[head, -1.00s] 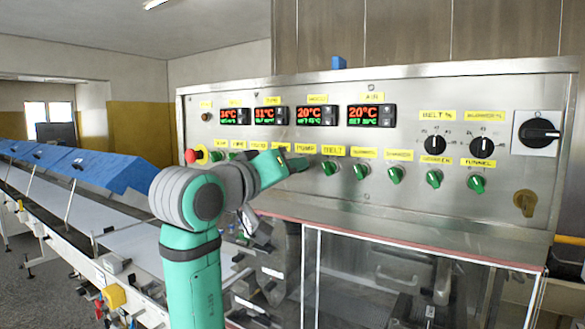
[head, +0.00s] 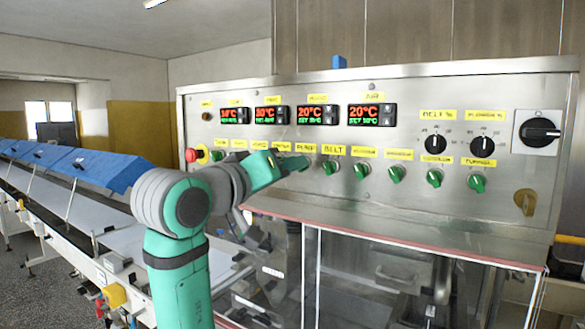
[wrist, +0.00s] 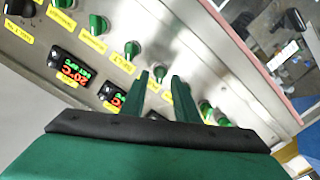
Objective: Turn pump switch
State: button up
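The pump switch is a small green knob under the yellow PUMP label (head: 305,148) on the steel control panel (head: 225,170). In the head view my gripper (head: 300,163) hides it. In the wrist view the green pump switch (wrist: 161,69) shows partly between my fingertips. My gripper (wrist: 162,76) has its two green fingers apart, one on each side of the switch. I cannot tell whether they touch it. The green belt switch (head: 330,167) sits just right of the fingertips in the head view.
More green switches, such as one at the right (head: 476,183), continue the row. Black dials (head: 435,145) and a black main switch (head: 539,131) are at upper right. A red emergency button (head: 191,155) is at the left. A conveyor (head: 60,225) runs left of my arm.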

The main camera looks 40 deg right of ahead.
jog(key=v, duration=0.8)
jog(key=shift+s+a, duration=0.15)
